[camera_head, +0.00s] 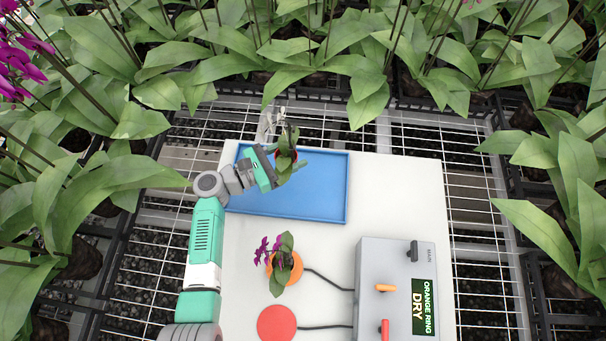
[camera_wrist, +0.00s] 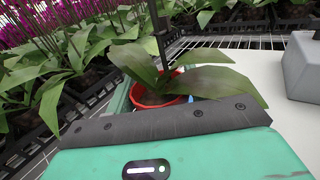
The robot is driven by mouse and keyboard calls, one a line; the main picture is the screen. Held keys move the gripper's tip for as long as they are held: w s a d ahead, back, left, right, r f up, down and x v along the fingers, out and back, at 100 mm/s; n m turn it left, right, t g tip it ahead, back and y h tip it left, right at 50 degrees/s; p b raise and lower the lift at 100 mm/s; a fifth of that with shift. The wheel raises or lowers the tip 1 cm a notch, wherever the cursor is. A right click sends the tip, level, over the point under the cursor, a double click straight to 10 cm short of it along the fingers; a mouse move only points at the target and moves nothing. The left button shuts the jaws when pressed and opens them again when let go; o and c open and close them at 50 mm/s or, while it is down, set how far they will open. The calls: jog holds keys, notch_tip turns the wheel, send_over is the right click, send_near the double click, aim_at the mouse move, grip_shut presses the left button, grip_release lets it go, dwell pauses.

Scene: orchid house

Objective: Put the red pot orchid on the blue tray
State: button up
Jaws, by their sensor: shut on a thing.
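The red pot orchid (camera_head: 288,155) is in my gripper (camera_head: 273,166), over the blue tray (camera_head: 325,200) in the head view. Its pot is mostly hidden by leaves and the gripper there; pale flowers show above it. In the wrist view the red pot (camera_wrist: 178,80) stands just beyond the dark edge of my gripper (camera_wrist: 165,120), with broad green leaves spreading from it. My gripper is shut on this orchid. I cannot tell whether the pot touches the tray or hangs above it. The tray's lower and right parts are empty.
A purple orchid (camera_head: 277,258) stands on an orange disc (camera_head: 297,270) on the white table. A red disc (camera_head: 277,323) lies below it. A grey control box (camera_head: 375,260) with levers and an "ORANGE RING DRY" display is at right. Leafy orchids surround the table.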

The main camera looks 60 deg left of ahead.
notch_tip(320, 180, down, 9)
jog(key=b, duration=0.2)
jog(key=shift+r+b, duration=0.2)
jog(key=shift+b, duration=0.1)
jog(key=shift+f, duration=0.1)
jog(key=shift+f+b, duration=0.15)
jog(key=shift+b, duration=0.15)
jog(key=o, duration=1.2)
jog(key=shift+s+r+p, duration=0.25)
jog(key=shift+r+p, duration=0.05)
jog(key=shift+p, duration=0.15)
jog(key=s, duration=0.7)
jog(key=shift+d+f, duration=0.1)
